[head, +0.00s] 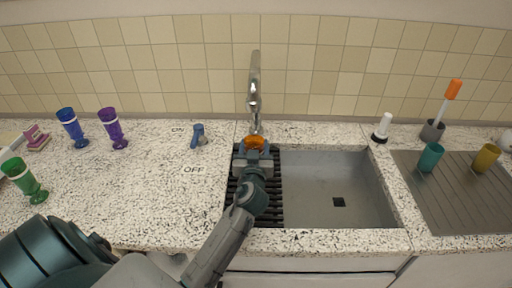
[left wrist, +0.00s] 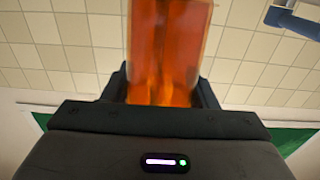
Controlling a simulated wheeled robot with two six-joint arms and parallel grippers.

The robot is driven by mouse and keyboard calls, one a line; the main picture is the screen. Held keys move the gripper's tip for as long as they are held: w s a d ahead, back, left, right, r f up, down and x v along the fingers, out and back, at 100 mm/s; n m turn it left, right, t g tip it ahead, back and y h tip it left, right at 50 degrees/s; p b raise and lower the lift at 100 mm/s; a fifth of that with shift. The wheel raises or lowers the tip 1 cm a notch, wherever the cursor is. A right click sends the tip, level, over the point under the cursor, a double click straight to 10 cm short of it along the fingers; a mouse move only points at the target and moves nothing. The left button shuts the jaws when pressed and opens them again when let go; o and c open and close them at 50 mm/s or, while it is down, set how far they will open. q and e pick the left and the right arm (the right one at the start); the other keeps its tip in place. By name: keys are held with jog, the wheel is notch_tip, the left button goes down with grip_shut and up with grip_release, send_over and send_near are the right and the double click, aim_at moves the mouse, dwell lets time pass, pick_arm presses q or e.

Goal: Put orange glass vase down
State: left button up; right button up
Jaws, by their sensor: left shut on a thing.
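The orange glass vase (left wrist: 165,50) is see-through and fills the space between the fingers in the left wrist view. In the head view only a small orange part of the vase (head: 256,142) shows above the gripper. My left gripper (head: 254,156) is shut on it, over the dark rack (head: 240,205) at the left side of the sink, in front of the tap. The gripper hides the vase's lower part, so I cannot tell whether it touches the rack. My right gripper is not in view.
The sink basin (head: 335,185) is empty to the right. The tap (head: 254,90) stands just behind the gripper. Blue (head: 70,127), purple (head: 112,128) and green (head: 25,180) goblets stand on the left counter. Teal (head: 430,158) and yellow (head: 486,158) cups stand on the drainboard (head: 450,205).

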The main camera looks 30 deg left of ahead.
pick_arm(q)
jog(key=o, duration=1.3)
jog(key=shift+s, duration=0.2)
jog(key=shift+o, duration=0.8)
jog(key=shift+s+d+r, duration=0.1)
jog(key=shift+s+d+f, duration=0.15)
jog(key=shift+f, duration=0.05)
jog(key=b+v, duration=0.3)
jog(key=v, duration=0.8)
jog(key=shift+s+d+r+b, duration=0.15)
jog(key=shift+s+b, duration=0.05)
jog(key=shift+b, duration=0.2)
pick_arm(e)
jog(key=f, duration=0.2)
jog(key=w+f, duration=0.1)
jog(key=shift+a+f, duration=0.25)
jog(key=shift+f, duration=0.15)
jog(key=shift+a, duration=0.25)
